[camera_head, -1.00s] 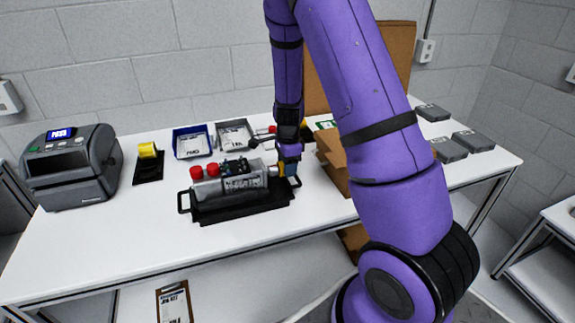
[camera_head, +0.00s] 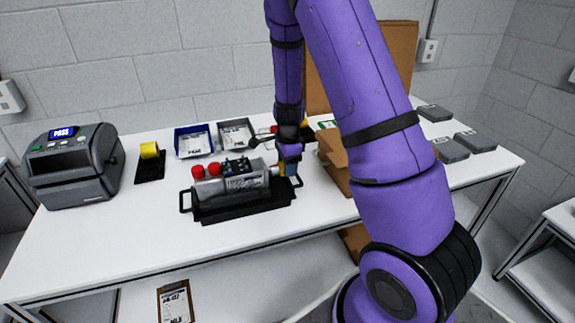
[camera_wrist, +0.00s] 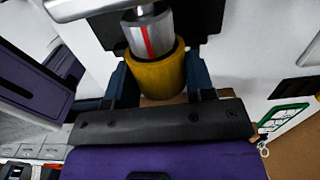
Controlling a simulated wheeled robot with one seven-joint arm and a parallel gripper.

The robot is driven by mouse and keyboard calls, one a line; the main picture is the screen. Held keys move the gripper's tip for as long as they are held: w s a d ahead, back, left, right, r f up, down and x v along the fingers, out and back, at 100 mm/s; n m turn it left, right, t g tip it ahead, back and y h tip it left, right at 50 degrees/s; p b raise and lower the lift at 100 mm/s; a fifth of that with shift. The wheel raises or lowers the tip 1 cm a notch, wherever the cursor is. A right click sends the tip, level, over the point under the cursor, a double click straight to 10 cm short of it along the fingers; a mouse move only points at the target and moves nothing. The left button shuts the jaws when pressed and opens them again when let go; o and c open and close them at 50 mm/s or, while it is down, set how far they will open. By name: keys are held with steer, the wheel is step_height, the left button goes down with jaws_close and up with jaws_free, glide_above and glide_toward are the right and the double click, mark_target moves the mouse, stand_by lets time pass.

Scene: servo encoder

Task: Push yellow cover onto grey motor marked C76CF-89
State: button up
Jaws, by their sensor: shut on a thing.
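The grey motor (camera_head: 232,185) lies on its side in a black tray (camera_head: 245,209) on the white table, with two red caps on its left top. In the wrist view its round silver end (camera_wrist: 150,35) carries a red stripe. The yellow cover (camera_wrist: 157,75) is around the lower part of that end; how far it is on cannot be told. My gripper (camera_head: 288,173) is at the motor's right end. Its blue fingers are shut on the cover's two sides. The arm and fingers hide most of the cover in the head view. The marking C76CF-89 is not readable.
A label printer (camera_head: 72,163) showing PASS and a yellow roll on a black stand (camera_head: 150,166) are at left. A blue bin (camera_head: 193,141) and a grey bin (camera_head: 235,134) stand behind the motor. Cardboard boxes (camera_head: 334,160) are close right of my gripper. Grey boxes (camera_head: 452,150) lie farther right.

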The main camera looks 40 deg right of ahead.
steer(key=shift+w+a, duration=0.25)
steer(key=shift+a, duration=0.6)
steer(key=shift+w+a, duration=0.25)
steer(key=shift+a, duration=0.6)
stand_by(3.5)
steer(key=o, duration=1)
steer(key=shift+c, duration=0.2)
step_height(320, 180, up, 11)
step_height(320, 180, up, 9)
steer(key=n+t+y, duration=0.1)
steer(key=n, duration=0.5)
glide_above(276, 167)
steer(key=s+a, duration=0.3)
steer(key=s, duration=0.2)
steer(key=s+a+r+n+t, duration=0.1)
steer(key=s+r+n, duration=0.3)
steer(key=s, duration=0.3)
steer(key=s+a+r+n+t+h, duration=0.1)
steer(key=s+a+r+n, duration=0.1)
steer(key=s+r+n, duration=0.2)
steer(key=s+a+r+n+t, duration=0.1)
steer(key=s+r+n, duration=0.4)
steer(key=s, duration=0.6)
steer(key=shift+s+a+n+t, duration=0.15)
steer(key=shift+s+n+t, duration=0.25)
steer(key=shift+n, duration=0.7)
